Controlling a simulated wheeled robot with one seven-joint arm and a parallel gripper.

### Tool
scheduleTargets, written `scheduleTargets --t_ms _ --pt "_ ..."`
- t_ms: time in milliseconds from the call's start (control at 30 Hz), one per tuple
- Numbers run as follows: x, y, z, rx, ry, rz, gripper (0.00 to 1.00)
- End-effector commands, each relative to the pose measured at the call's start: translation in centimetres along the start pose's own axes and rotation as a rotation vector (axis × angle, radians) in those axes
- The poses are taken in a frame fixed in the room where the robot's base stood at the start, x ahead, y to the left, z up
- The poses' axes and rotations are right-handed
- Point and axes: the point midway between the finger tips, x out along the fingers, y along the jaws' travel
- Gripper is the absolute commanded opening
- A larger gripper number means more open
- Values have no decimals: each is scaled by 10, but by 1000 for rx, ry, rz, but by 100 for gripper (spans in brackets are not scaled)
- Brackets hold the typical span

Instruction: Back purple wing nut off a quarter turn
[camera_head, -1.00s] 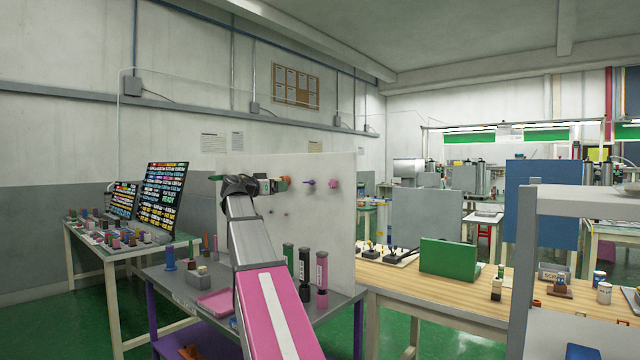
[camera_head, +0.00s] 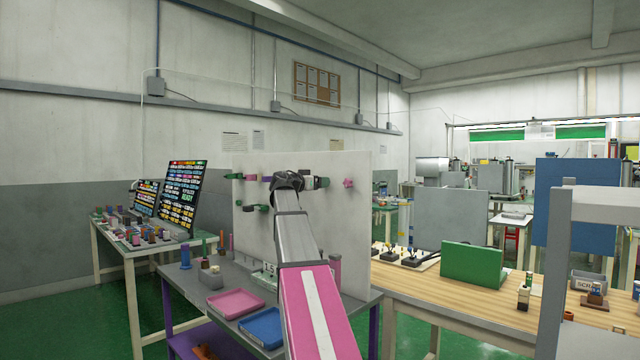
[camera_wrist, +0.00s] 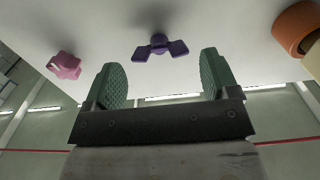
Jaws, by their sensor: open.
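The purple wing nut (camera_wrist: 160,46) shows in the wrist view on the pale panel, its two wings spread roughly level left and right. My gripper (camera_wrist: 162,72) is open, with its green ribbed fingers apart. The wing nut appears between and beyond the fingertips, with a gap to either side and nothing held. In the head view my gripper (camera_head: 319,183) is at the panel (camera_head: 345,225), and I cannot make out the wing nut there; my arm and gripper probably hide it.
A pink knob (camera_wrist: 65,66) is on the panel, left in the wrist view; it also shows in the head view (camera_head: 348,183), right of my gripper. An orange cylinder (camera_wrist: 296,27) is at the wrist view's upper right. Pink (camera_head: 236,303) and blue (camera_head: 262,327) trays lie below on the bench.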

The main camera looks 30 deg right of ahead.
Motion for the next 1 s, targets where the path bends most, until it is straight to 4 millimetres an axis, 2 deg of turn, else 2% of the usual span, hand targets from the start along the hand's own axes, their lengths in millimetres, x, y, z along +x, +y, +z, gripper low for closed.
scheduleTargets --t_ms 200,500,533,667,1000 --pt "17 0 0 0 1 0 81" --pt "18 0 0 0 0 0 81" --pt "18 0 0 0 0 0 74" --pt "18 0 0 0 0 0 32" --pt "18 0 0 -26 0 0 32"
